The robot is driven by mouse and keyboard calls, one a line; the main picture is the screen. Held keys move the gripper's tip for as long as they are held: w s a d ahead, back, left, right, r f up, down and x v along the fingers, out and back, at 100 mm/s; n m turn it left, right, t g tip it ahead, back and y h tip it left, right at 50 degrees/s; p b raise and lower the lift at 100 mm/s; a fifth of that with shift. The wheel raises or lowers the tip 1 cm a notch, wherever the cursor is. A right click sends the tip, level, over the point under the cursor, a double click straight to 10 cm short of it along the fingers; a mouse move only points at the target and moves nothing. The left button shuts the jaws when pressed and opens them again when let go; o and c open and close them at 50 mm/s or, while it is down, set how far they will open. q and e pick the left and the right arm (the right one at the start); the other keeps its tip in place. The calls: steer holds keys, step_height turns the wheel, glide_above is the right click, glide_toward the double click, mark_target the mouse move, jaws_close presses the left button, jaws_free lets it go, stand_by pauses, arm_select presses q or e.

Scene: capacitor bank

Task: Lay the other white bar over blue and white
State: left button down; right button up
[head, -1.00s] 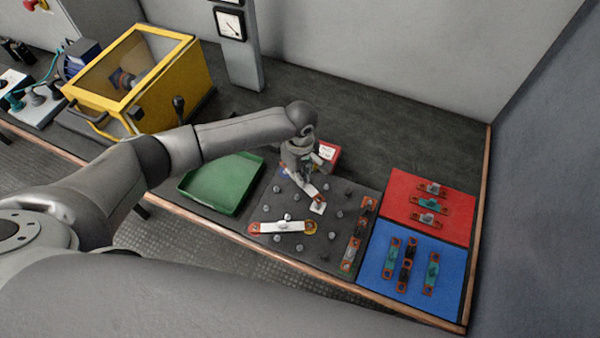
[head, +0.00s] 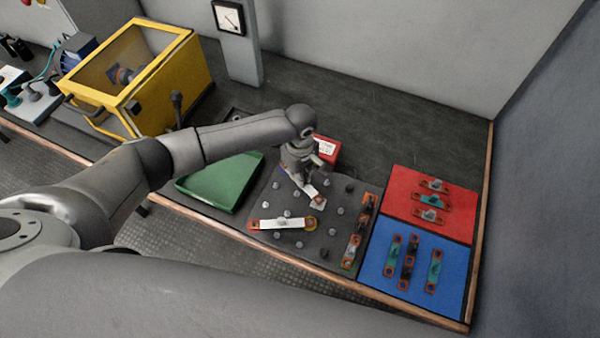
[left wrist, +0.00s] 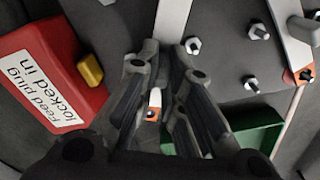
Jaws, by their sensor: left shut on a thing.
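My left gripper (head: 300,178) is shut on a white bar (left wrist: 172,18), over the back left part of the dark studded board (head: 318,245). In the left wrist view the bar runs between the fingers, and its orange end shows between them. In the head view its near end lies over the white mark (head: 318,205); the gripper largely hides its other end. I cannot tell whether the bar rests on the studs. Another white bar (head: 281,223) lies across the board's front, between the red and yellow marks. My right gripper is not in view.
A red block (head: 326,150) labelled "Feed plug locked in" (left wrist: 45,95) stands just behind the gripper. A green tray (head: 222,182) is left of the board. Red (head: 455,220) and blue (head: 380,270) mats with several small parts lie to the right. A yellow-framed box (head: 190,85) stands back left.

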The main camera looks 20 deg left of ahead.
arm_select(q)
steer(key=shift+f, duration=0.6)
stand_by(0.4)
steer(key=c, duration=1.5)
jaws_free()
steer(key=shift+r, duration=0.2)
step_height(320, 180, up, 12)
steer(key=shift+f, duration=0.2)
